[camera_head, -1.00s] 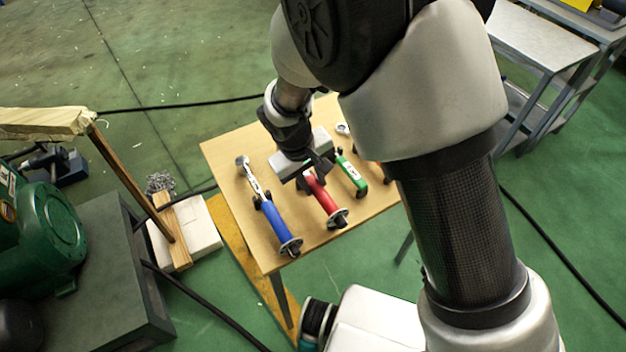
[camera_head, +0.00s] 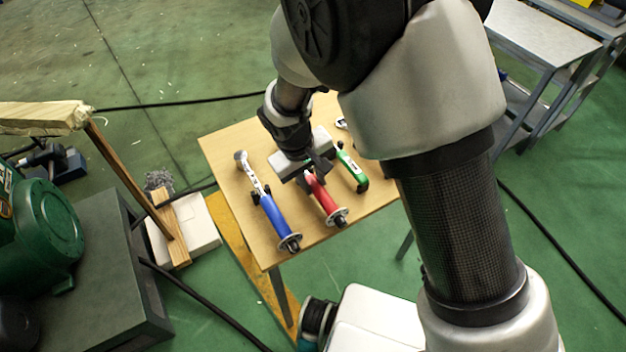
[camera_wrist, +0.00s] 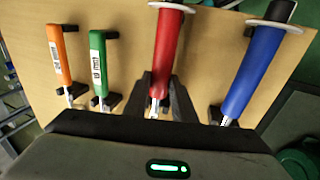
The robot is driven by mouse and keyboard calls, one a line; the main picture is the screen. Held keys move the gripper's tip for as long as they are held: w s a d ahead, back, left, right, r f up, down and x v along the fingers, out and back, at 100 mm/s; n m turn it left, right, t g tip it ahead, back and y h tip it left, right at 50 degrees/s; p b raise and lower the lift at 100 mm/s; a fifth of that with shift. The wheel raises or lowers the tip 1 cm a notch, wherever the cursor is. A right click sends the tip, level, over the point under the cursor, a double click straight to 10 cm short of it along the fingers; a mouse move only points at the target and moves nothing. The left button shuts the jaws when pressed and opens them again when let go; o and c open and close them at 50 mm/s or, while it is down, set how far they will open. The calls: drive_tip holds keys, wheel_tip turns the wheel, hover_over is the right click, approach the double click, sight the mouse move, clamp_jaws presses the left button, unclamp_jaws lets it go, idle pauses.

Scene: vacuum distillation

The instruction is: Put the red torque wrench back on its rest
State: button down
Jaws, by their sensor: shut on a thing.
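The red torque wrench (camera_head: 321,196) is in the middle of the row of wrenches, with its handle end towards the near edge of the table. In the wrist view its red handle (camera_wrist: 166,50) runs down between my fingers. My gripper (camera_head: 313,174) is shut on the red wrench; its dark fingers (camera_wrist: 161,97) show on both sides of it. The wrench's head is hidden by my gripper. Its rest is not clear behind the fingers, and I cannot tell whether the wrench touches it.
A blue wrench (camera_head: 272,217) and a green wrench (camera_head: 352,168) lie on either side on the wooden table (camera_head: 226,150). An orange wrench (camera_wrist: 60,55) shows in the wrist view beyond the green one. Black supports (camera_wrist: 112,35) stand by the wrenches.

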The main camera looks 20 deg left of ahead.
drive_tip(key=c, duration=1.4)
unclamp_jaws()
drive_tip(key=shift+f, duration=0.1)
